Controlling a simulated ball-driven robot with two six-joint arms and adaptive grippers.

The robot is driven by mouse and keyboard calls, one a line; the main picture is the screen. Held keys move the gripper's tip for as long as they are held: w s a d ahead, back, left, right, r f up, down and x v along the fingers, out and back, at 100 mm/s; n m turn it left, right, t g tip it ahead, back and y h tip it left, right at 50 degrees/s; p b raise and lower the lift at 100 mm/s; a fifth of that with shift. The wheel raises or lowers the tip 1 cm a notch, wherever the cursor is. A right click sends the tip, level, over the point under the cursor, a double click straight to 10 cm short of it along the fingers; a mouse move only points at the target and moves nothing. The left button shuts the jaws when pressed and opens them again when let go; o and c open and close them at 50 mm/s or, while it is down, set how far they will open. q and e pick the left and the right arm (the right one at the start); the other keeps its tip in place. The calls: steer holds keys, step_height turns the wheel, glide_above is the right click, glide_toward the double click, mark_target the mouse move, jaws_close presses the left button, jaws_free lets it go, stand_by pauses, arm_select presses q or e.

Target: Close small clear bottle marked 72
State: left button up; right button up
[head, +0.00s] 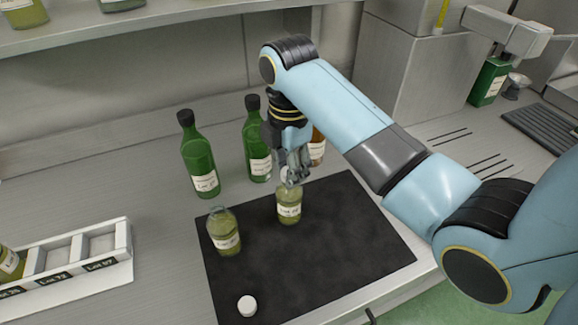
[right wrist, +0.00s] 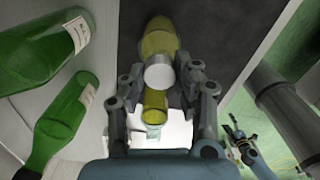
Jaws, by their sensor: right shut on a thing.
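A small clear bottle (head: 289,207) with yellow-green contents and a white label stands upright on the dark mat (head: 330,250). My right gripper (head: 291,170) is above it, fingers pointing down, shut on a white cap (right wrist: 159,75) at the bottle's neck. Whether the cap is fully seated is hidden by the fingers. A second small clear bottle (head: 224,232) stands to the left on the mat with no cap visible. A loose white cap (head: 247,305) lies near the mat's front edge. The label numbers are too small to read surely. My left gripper is out of view.
Two green bottles (head: 199,158) (head: 257,145) stand behind the mat, with an amber bottle (head: 317,148) partly hidden by my right gripper. A white rack (head: 122,262) with labelled slots is at the left. The mat's right part is clear.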

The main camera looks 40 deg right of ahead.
steer(key=shift+f, duration=0.15)
stand_by(0.5)
steer(key=o, duration=0.8)
steer(key=shift+c, duration=1.2)
